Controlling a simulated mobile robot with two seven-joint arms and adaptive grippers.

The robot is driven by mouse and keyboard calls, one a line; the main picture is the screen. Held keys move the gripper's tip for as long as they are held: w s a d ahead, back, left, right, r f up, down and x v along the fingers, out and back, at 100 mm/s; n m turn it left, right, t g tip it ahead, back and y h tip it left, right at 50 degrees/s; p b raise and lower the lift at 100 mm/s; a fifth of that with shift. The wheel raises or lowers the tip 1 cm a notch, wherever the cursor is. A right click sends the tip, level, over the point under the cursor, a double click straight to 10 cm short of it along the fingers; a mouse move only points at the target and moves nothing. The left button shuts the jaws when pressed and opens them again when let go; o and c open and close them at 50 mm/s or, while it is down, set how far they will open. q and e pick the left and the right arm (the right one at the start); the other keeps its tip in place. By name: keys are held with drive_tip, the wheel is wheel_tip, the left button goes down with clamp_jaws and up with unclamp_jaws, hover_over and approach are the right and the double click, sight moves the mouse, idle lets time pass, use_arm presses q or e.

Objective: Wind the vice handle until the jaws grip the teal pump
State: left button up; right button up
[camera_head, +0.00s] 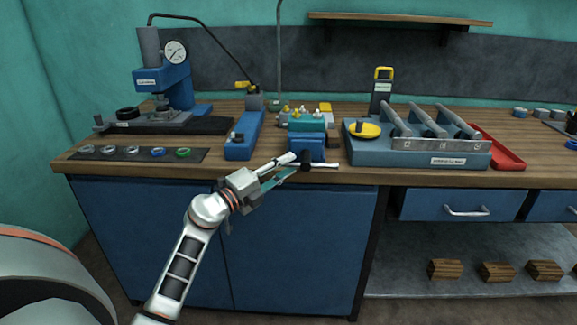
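The blue vice (306,147) stands at the bench's front edge, with a dark hub on its front. Its handle, a thin silver bar (325,165), lies about level and sticks out to the right of the hub. The teal pump (307,123) sits on top of the vice, with small yellow caps. I cannot tell whether the jaws touch it. My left gripper (295,163) comes in from the lower left, fingers parted, with its tips at the left side of the hub. The handle's left part is hidden by the fingers; contact is unclear. My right gripper is out of view.
A blue press with a dial gauge (176,52) stands at left, with a mat of rings (138,154) in front. A long blue block (244,134) is left of the vice. A blue-grey fixture (415,150) and a red tray (505,158) are at right.

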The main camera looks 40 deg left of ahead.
use_arm(q)
drive_tip(key=shift+w+d+r, duration=0.1)
drive_tip(key=shift+w, duration=0.4)
clamp_jaws()
drive_tip(key=shift+r, duration=0.1)
